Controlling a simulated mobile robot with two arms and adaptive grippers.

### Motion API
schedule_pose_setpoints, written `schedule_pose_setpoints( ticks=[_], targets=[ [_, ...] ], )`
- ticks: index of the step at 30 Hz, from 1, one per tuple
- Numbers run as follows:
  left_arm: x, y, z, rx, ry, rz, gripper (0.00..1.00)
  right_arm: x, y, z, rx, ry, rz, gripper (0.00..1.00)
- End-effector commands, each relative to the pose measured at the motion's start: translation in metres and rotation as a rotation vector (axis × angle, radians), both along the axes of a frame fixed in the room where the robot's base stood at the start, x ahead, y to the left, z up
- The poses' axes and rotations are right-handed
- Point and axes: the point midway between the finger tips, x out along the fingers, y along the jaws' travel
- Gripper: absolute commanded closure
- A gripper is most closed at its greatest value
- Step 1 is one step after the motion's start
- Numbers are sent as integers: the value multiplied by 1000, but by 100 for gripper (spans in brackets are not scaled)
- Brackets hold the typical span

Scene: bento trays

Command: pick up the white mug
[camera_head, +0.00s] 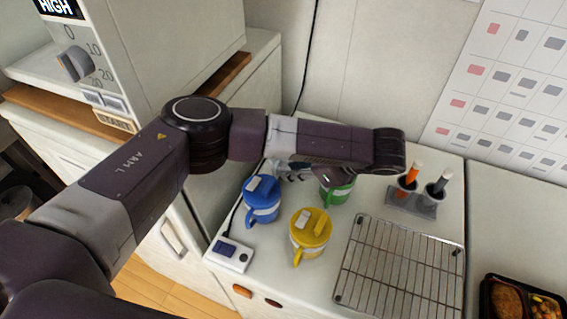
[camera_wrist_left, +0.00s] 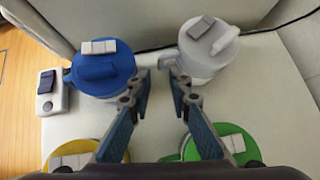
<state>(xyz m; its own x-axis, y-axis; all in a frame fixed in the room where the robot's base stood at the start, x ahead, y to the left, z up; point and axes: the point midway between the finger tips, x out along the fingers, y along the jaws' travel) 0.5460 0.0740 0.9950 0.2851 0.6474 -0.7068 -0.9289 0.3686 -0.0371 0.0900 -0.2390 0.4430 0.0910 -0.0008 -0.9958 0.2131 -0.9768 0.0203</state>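The white mug (camera_wrist_left: 204,62) with a white lid stands upright on the counter in the left wrist view, at upper centre-right. What looks like its handle points left, close to my right-hand fingertip. The left gripper also shows partly under the arm in the head view (camera_head: 290,172). My right gripper is in neither view.
A blue mug (camera_head: 262,204), a yellow mug (camera_head: 308,246) and a green mug (camera_head: 337,193) stand close by. A wire rack (camera_head: 400,270), a holder with two handled tools (camera_head: 412,203) and a small white device (camera_head: 229,255) are also on the counter. A wall rises behind.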

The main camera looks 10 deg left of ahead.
Motion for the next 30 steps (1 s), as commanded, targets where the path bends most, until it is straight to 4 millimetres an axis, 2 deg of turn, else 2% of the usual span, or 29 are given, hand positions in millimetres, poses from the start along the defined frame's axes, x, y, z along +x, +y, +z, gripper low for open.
schedule_pose_setpoints(
  ticks=[10, 13, 18, 26, 30],
  targets=[
    [11, 25, -31, 0, 4, 5, 82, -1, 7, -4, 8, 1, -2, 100],
    [18, 34, -37, 4, 1, 4, 82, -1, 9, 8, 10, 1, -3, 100],
    [23, 46, -52, 2, 1, 3, 82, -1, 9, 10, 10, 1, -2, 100],
    [24, 46, -56, 1, 0, 1, 82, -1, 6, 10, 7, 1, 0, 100],
    [24, 46, -55, 1, 0, 1, 97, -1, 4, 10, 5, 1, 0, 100]
  ],
)
